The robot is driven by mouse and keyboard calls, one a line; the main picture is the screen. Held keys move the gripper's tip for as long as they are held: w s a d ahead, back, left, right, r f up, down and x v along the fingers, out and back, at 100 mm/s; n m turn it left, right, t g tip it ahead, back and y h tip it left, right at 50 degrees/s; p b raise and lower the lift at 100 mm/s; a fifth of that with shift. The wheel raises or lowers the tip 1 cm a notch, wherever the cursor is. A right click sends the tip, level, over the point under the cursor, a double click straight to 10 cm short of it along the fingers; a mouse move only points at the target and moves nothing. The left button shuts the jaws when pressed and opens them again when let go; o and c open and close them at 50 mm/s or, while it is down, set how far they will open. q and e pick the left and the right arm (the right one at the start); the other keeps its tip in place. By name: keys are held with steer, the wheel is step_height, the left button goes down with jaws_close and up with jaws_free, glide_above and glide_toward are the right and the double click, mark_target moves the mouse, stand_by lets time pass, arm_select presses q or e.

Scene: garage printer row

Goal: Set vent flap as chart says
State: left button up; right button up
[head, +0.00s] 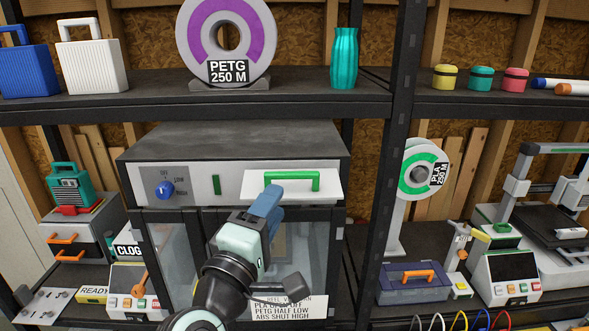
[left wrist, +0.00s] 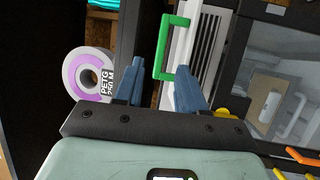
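The vent flap (head: 256,183) is a white panel with a green handle (head: 292,174) at the enclosure's upper front right. In the left wrist view the green handle (left wrist: 176,20) shows beside dark vent slats (left wrist: 207,38). The chart (head: 290,307) on the enclosure front is partly hidden by my arm; its lines read "PETG HALF LOW" and "ABS SHUT HIGH". The large purple spool (head: 228,40) above is labelled PETG 250 M. My left gripper (head: 268,201) is just below the handle, its blue fingers apart with nothing clearly between them. My right gripper is out of view.
A blue knob (head: 165,190) with OFF, LOW and HIGH marks sits left of the flap. A black shelf post (head: 393,150) stands to the right. A small green PLA spool (head: 420,172) and a purple box (head: 410,284) are beyond it.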

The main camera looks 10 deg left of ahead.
mark_target(290, 178)
arm_select(q)
steer(key=p+x, duration=0.3)
steer(key=x, duration=0.8)
steer(key=shift+w, duration=0.1)
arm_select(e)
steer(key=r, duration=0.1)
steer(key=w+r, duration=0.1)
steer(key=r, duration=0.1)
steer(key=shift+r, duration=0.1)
arm_select(q)
jaws_close()
